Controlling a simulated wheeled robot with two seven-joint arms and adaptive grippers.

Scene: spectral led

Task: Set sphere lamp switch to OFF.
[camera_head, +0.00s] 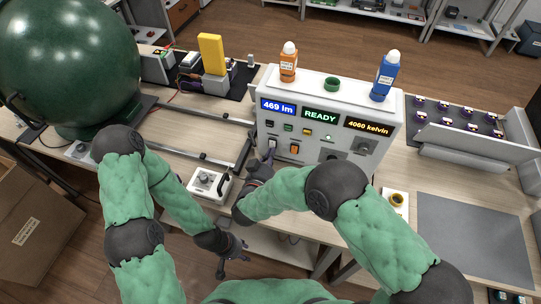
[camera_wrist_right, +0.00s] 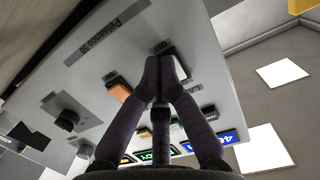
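The white instrument box (camera_head: 330,108) has lit displays reading "469 lm", "READY" and "4060 kelvin". A white rocker switch (camera_head: 272,144) is low at the left of its front, left of an orange switch (camera_head: 294,149). My right gripper (camera_head: 268,158) is at this white switch. In the right wrist view its fingertips (camera_wrist_right: 160,65) are together, beside or touching the white switch (camera_wrist_right: 181,68), which they partly hide. The orange switch (camera_wrist_right: 120,90) is left of them there. My left gripper (camera_head: 234,264) hangs low before the table, fingers spread and empty.
A large green sphere (camera_head: 68,55) stands at the left. A small white box with a knob (camera_head: 205,182) lies before the rails. Orange (camera_head: 288,65) and blue (camera_head: 385,76) bottles stand on the instrument box. A grey mat (camera_head: 475,235) lies clear at the right.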

